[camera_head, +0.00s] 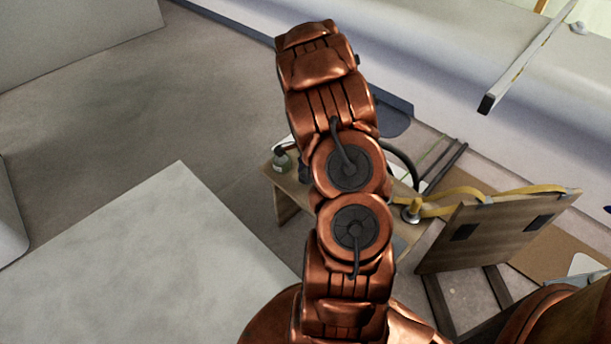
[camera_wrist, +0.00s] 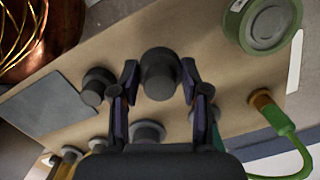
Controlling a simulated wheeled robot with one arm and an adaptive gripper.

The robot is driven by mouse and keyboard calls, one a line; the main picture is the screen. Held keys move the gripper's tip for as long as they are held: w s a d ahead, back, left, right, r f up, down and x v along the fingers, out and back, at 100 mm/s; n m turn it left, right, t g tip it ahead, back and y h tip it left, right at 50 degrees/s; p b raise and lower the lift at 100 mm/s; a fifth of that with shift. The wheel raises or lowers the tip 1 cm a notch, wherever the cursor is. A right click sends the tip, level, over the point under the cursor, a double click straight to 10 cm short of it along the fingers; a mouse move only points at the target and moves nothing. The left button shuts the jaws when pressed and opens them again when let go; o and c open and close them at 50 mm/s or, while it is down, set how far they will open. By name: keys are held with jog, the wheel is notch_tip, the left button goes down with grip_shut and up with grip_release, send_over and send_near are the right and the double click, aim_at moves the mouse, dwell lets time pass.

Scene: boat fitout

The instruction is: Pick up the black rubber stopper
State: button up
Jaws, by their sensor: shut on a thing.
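In the wrist view my gripper (camera_wrist: 159,72) is shut on a short dark cylinder, the black rubber stopper (camera_wrist: 158,80), with one finger on each side of it. The stopper's round top faces the camera. The tan bench top (camera_wrist: 215,65) lies beneath it; I cannot tell whether the stopper touches the bench or is clear of it. In the head view my arm hides both the gripper and the stopper.
Another dark cylinder (camera_wrist: 96,86) stands left of the gripper, near a grey flat plate (camera_wrist: 42,108). A green roll (camera_wrist: 266,22) and a green hose (camera_wrist: 285,128) are at right. A bottle (camera_head: 281,161) stands on the bench. A wooden panel (camera_head: 485,235) leans right of it.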

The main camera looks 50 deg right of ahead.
jog(key=s+a+r+p, duration=0.1)
jog(key=s+a+p, duration=0.1)
jog(key=s+a, duration=0.7)
jog(key=s, duration=0.4)
jog(key=shift+r, duration=0.2)
jog(key=shift+a, duration=0.1)
